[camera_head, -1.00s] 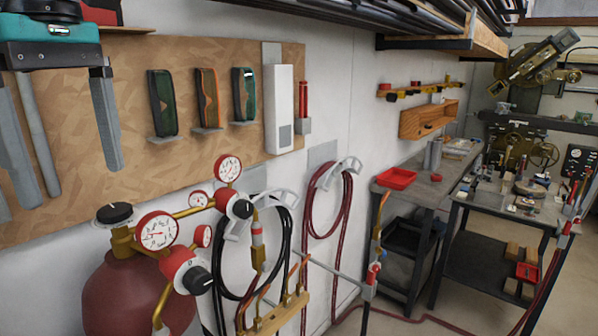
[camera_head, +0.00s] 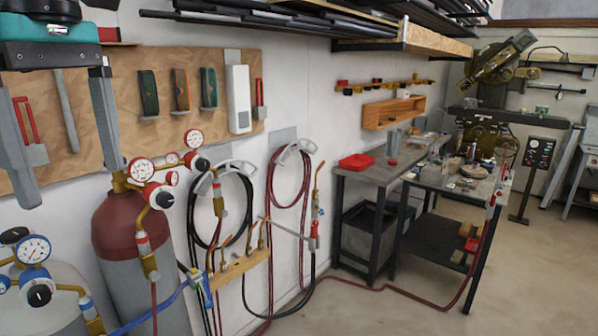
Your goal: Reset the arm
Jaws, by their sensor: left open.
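My left gripper (camera_head: 72,185) hangs at the upper left of the head view. Its body is teal and black, and its two long grey fingers point down. The fingers are wide apart with nothing held between them. They show in front of the wooden tool board (camera_head: 72,106) and the wall. My right gripper is not in view.
A dark red gas cylinder (camera_head: 128,222) with gauges and a pale cylinder (camera_head: 60,312) stand at lower left. Hoses hang on the wall. Workbenches, one with a red tray (camera_head: 356,161), stand right of centre under a loaded shelf (camera_head: 415,40). Floor (camera_head: 420,305) is open at lower right.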

